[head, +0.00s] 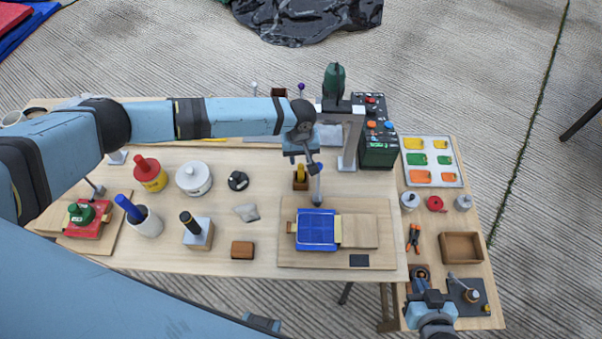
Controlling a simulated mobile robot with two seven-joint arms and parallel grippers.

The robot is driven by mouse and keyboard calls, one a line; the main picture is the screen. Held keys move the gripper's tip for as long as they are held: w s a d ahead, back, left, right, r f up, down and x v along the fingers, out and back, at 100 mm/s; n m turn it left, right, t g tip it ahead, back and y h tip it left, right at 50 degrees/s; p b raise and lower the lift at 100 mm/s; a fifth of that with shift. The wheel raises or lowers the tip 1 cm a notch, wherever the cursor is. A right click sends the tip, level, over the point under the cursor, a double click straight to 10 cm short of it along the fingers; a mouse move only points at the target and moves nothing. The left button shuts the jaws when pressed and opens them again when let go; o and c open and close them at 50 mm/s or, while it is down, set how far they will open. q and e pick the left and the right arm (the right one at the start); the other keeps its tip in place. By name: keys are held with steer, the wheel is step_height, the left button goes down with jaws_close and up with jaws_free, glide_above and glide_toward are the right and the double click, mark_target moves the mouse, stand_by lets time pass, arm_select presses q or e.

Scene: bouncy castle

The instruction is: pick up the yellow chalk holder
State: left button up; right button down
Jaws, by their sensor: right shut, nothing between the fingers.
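The yellow chalk holder (300,173) appears as a small upright yellow piece in a brown wooden block, near the middle of the bench. My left gripper (311,163) is pointing down just above and beside it, at its right. The gripper hides part of the space around the holder, and I cannot tell whether its fingers are open or touch the holder. My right gripper (435,298) is at the lower right, over the front of the side table, shut and empty.
A grey upright tool (318,190) stands right of the holder. A blue framed piece (316,230) lies on a board in front. A green-topped machine (334,82) and dark control box (378,145) stand behind. A white pot (194,178) and red-capped yellow jar (150,174) stand left.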

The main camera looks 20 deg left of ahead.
mark_target(301, 165)
arm_select(q)
steer(key=shift+d+f+p, duration=0.1)
steer(key=shift+f+p, duration=0.35)
steer(key=shift+f, duration=2.55)
jaws_close()
steer(key=shift+r, duration=0.1)
step_height(301, 165, up, 20)
steer(key=b, duration=0.1)
